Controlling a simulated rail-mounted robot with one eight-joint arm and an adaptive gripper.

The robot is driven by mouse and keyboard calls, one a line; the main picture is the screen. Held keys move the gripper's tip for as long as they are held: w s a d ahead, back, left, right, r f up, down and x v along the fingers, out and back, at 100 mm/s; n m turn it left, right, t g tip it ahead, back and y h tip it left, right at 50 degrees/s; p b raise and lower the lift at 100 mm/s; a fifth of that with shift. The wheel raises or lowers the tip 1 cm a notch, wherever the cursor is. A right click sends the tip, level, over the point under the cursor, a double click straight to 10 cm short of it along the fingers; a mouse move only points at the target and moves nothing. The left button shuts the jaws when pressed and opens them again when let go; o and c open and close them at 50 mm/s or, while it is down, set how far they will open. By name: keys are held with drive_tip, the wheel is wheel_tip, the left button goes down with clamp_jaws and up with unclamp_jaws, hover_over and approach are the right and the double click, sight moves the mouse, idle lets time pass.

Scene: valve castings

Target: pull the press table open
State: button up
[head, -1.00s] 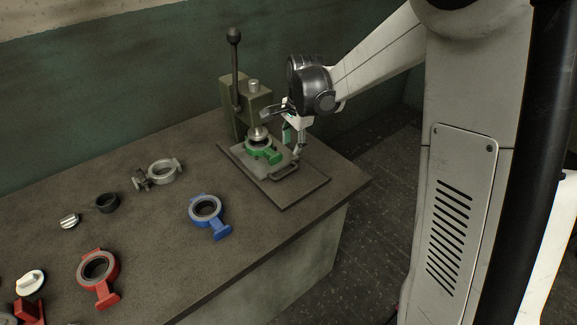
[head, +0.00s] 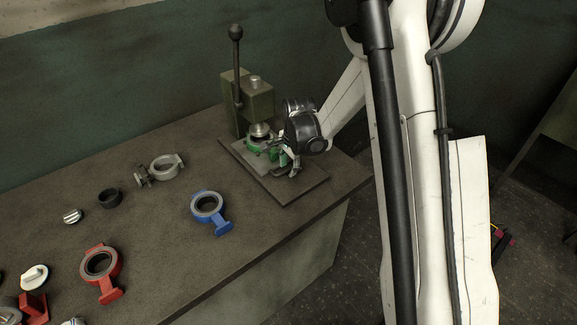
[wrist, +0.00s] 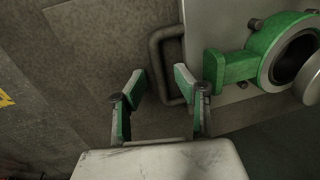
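The press (head: 257,100) is olive green with a tall black lever and stands at the back of the bench. Its grey press table (wrist: 215,25) carries a green valve casting (wrist: 237,66), which lies under the ram; in the head view the casting (head: 251,152) is partly covered by my wrist. A dark loop handle (wrist: 156,62) sticks out from the table's front edge. My gripper (wrist: 160,76) is open, its green-padded fingers on either side of the handle's bar, with gaps visible. In the head view my gripper (head: 290,164) is low over the press base plate (head: 300,190).
A blue valve casting (head: 207,206) lies left of the base plate, a grey one (head: 165,167) farther back, a red one (head: 100,264) at the front left. A black ring (head: 110,198) and small silver-and-white parts lie nearby. The bench's right edge is close to the base plate.

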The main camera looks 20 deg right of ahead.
drive_tip(key=shift+c, duration=0.5)
clamp_jaws()
drive_tip(key=shift+s+f, duration=0.1)
